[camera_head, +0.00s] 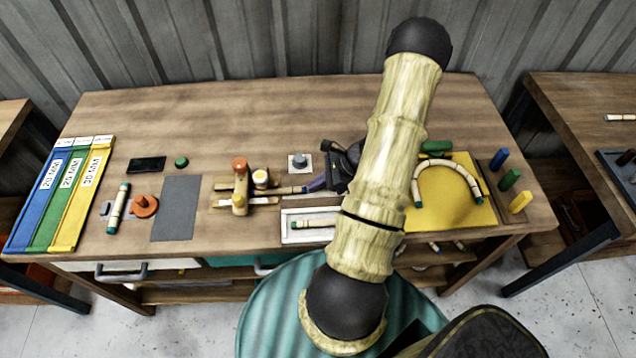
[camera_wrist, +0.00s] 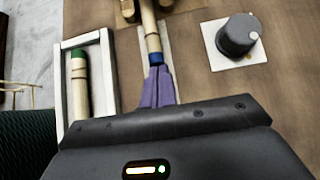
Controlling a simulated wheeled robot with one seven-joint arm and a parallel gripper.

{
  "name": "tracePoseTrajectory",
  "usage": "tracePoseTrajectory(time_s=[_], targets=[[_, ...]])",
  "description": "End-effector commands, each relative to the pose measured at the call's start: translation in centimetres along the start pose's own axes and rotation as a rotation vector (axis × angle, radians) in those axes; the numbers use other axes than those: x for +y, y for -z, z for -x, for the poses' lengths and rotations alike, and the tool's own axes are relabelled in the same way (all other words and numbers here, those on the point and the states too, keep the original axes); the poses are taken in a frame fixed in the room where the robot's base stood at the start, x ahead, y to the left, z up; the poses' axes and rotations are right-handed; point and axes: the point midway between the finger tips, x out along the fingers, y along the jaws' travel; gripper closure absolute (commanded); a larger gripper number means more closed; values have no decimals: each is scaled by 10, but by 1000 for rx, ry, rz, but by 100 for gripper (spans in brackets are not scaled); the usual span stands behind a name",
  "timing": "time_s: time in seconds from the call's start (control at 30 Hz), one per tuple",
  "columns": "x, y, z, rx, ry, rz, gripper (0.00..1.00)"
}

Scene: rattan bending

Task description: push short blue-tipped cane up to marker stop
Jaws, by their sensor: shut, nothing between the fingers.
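The short cane lies in line with a wooden fixture (camera_head: 240,188) that has an orange knob and a yellow-white knob. In the wrist view the pale cane (camera_wrist: 152,35) ends in a blue tip (camera_wrist: 155,58) facing my gripper. My gripper (camera_wrist: 157,76) has purple fingers, shut and empty, right at the blue tip; they look to be touching it. In the head view my gripper (camera_head: 314,185) is low over the table, right of the fixture, and my arm hides part of the table. I cannot tell which part is the marker stop.
A white tray (camera_wrist: 64,105) with a green-tipped cane (camera_wrist: 80,85) is just left of my fingers in the wrist view. A grey knob on a white plate (camera_wrist: 215,42) is to the right. A bent cane (camera_head: 418,178) lies on a yellow board (camera_head: 470,215).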

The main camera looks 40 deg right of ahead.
Motion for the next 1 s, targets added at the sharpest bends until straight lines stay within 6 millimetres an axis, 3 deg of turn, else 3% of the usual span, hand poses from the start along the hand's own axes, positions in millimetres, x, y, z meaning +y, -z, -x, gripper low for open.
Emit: tracePoseTrajectory(time_s=[0.2,0.7,1.0], targets=[[-6,20,21,8,-3,5,100],[-6,24,115,11,7,-3,100],[-5,23,123,10,3,-3,100]])
